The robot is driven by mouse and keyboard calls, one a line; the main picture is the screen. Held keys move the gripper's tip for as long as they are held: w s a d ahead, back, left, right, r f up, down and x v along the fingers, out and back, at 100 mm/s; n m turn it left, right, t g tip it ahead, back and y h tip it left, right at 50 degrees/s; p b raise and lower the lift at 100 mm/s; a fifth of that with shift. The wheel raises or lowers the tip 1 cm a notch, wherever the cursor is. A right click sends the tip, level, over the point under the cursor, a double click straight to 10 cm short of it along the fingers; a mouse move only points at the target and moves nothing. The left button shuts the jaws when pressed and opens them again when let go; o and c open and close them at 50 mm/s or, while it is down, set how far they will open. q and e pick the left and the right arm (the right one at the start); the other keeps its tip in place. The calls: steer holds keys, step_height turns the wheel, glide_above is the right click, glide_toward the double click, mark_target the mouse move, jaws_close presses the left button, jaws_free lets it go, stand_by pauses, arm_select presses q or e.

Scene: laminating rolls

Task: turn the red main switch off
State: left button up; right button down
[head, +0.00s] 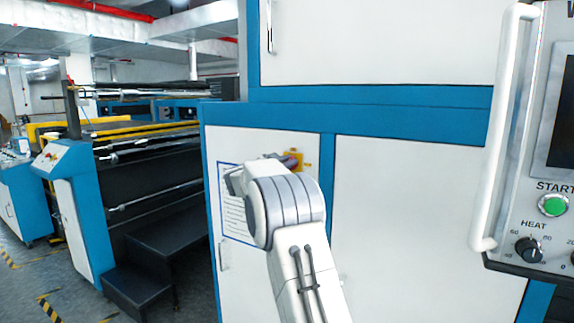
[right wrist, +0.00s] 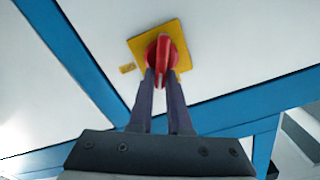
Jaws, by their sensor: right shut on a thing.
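The red main switch (right wrist: 164,52) sits on a yellow square plate (right wrist: 141,45) on a white cabinet panel. In the right wrist view my right gripper (right wrist: 160,72) has its two fingers on either side of the switch's red handle, shut on it. In the head view the switch (head: 294,159) and its yellow plate (head: 299,156) show just past my right wrist, which hides part of them. My right gripper's fingers are mostly hidden there behind the wrist. My left gripper is in neither view.
A control panel (head: 552,180) with a green START button (head: 553,205), a HEAT knob (head: 529,249) and a white handle (head: 505,130) stands close at the right. A printed sheet (head: 232,205) is on the cabinet door. Black steps (head: 165,250) stand at the left.

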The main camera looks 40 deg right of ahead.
steer(key=shift+s+d+f+m+b, duration=0.15)
steer(key=shift+f+m+b, duration=0.15)
steer(key=shift+m+b, duration=1.35)
steer(key=shift+s+f+m+b, duration=0.25)
steer(key=shift+m+b, duration=0.45)
steer(key=shift+m, duration=1.8)
steer(key=shift+s+d+f+m+b, duration=0.1)
steer(key=shift+f+m+b, duration=0.25)
steer(key=shift+m+b, duration=1.3)
steer(key=shift+m+p, duration=0.4)
steer(key=shift+m, duration=0.1)
steer(key=shift+a, duration=0.1)
steer(key=c, duration=0.9)
jaws_free()
steer(key=shift+w, duration=0.1)
steer(key=shift+o, duration=0.2)
